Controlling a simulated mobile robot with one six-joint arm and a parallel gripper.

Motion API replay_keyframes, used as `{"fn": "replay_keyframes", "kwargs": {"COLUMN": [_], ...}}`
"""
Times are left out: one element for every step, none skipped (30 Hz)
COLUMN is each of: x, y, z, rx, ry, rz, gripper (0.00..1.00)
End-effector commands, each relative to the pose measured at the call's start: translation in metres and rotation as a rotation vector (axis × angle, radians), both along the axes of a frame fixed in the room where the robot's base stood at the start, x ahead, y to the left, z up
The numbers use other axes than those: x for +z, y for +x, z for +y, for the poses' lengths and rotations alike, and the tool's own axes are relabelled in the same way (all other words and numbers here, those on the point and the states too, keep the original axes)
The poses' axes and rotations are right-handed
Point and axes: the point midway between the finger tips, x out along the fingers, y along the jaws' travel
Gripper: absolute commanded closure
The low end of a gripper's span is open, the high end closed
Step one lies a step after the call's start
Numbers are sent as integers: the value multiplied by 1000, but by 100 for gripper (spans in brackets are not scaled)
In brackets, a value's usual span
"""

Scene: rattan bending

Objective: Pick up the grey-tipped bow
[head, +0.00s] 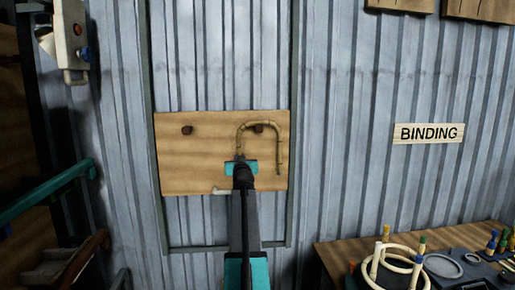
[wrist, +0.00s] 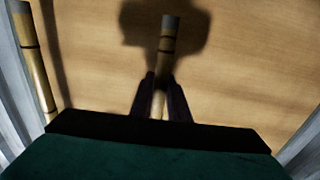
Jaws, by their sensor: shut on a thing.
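The grey-tipped bow (head: 281,148) is a U-shaped bent rattan piece with its curve at the top and both legs pointing down. It is in front of a wooden board on the wall. My gripper (head: 240,161) is shut on its left leg in the head view. In the wrist view my gripper (wrist: 160,95) has its dark fingers on either side of one leg of the bow (wrist: 167,45), which has a grey end. The other leg, also grey at the end, shows at the left. Whether the bow touches the board cannot be told.
The wooden board (head: 200,165) has two dark pegs (head: 187,130) and hangs on the corrugated metal wall. A pale peg (head: 221,190) is at its lower edge. A table (head: 335,250) at the lower right holds rings and coloured-topped pegs. A BINDING sign (head: 428,133) hangs above it.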

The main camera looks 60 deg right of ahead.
Motion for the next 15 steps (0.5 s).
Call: {"fn": "replay_keyframes", "kwargs": {"x": [0, 0, 0, 0, 1, 1, 1, 2, 3, 4, 5, 7, 9, 10, 12], "y": [0, 0, 0, 0, 0, 0, 0, 0, 0, 0, 0, 1, 1, 1, 1], "z": [0, 0, 0, 0, 0, 0, 0, 0, 0, 0, 0, 0, 0, 0, 0], "rx": [0, 0, 0, 0, 0, 0, 0, 0, 0, 0, 0, 0, 0, 0, 0], "ry": [-1, -1, -1, -1, -1, -1, -1, -1, -1, -1, -1, -2, -2, -3, -3], "rz": [-1, -1, 0, -1, -1, -1, -1, -1, -1, -1, 0, 0, 0, 0, 0], "gripper": [100, 100, 100, 100, 100, 100, 100, 100, 100, 100, 100, 100, 100, 100, 100]}}
